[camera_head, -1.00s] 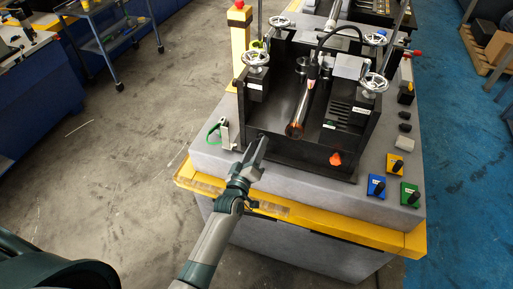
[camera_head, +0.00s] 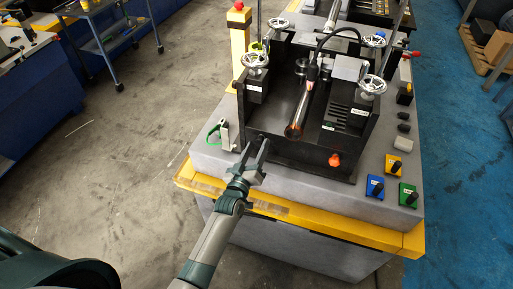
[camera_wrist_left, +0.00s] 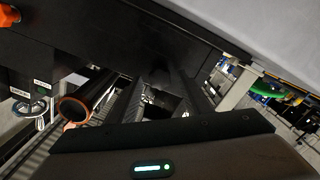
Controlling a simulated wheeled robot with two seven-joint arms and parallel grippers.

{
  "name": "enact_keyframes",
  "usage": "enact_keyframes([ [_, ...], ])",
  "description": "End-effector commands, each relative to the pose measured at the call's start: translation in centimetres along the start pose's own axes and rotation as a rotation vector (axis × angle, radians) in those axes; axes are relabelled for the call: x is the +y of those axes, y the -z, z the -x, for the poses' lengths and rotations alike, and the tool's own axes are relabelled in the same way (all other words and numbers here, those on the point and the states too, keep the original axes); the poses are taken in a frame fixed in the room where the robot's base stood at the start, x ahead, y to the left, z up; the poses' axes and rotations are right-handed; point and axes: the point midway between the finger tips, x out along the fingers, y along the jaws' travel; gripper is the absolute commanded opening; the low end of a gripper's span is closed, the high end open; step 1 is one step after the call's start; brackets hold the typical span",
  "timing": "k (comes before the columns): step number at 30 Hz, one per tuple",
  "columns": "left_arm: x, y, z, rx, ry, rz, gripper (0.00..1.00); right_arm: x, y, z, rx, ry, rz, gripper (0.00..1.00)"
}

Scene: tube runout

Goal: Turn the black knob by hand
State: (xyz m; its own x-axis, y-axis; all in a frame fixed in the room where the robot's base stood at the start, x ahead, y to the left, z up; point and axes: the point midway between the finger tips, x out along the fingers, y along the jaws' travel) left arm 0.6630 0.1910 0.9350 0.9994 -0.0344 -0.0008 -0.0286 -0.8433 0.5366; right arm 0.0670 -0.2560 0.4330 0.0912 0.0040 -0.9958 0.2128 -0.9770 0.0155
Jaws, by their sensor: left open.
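My left gripper (camera_head: 256,150) is open at the front left of the black machine frame (camera_head: 305,162). Its two fingers also show in the left wrist view (camera_wrist_left: 165,95), pointing at the frame's dark front wall. A small dark shape, perhaps the black knob (camera_wrist_left: 159,77), shows between the fingers there. It is too dark to tell whether they touch it. In the head view the gripper hides that spot. My right gripper is not in view.
An orange knob (camera_head: 335,160) sits on the frame's front right. Yellow (camera_head: 393,165), blue (camera_head: 375,187) and green (camera_head: 408,194) switch boxes are at right. A copper-coloured tube (camera_head: 300,118) lies inside the frame.

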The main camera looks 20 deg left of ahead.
Motion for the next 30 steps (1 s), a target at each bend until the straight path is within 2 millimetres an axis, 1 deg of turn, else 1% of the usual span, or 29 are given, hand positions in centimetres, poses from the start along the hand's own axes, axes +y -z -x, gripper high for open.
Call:
enact_keyframes([
  [5,0.0,0.1,0.5,-0.001,0.001,0.001,0.45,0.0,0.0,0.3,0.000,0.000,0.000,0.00],
  [24,0.0,0.1,5.5,-0.001,0.001,0.001,0.45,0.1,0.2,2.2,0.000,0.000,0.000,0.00],
  [30,0.0,0.1,6.0,0.001,-0.001,0.001,0.45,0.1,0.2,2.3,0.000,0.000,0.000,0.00],
])
